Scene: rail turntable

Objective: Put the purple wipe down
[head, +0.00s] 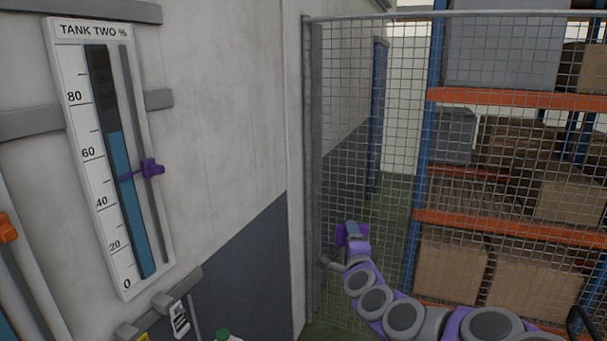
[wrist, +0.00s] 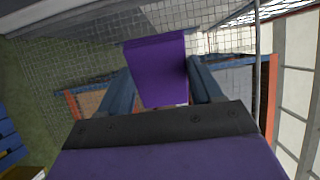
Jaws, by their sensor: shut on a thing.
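The purple wipe (wrist: 158,68) is a flat-faced purple piece held between the two blue-grey fingers of my gripper (wrist: 160,90) in the wrist view. In the head view my gripper (head: 353,232) is in front of the wire mesh fence, at the lower middle. A bit of the wipe (head: 340,235) shows as a dark purple patch at its left side. My gripper is shut on the wipe, which is held up in the air. No surface is seen under it.
A wire mesh fence (head: 390,130) stands close around my gripper, with racking (head: 510,217) and boxes behind. A wall at left carries the tank two gauge (head: 100,150) with a purple marker (head: 152,168). A green-capped bottle (head: 223,335) shows at the bottom edge.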

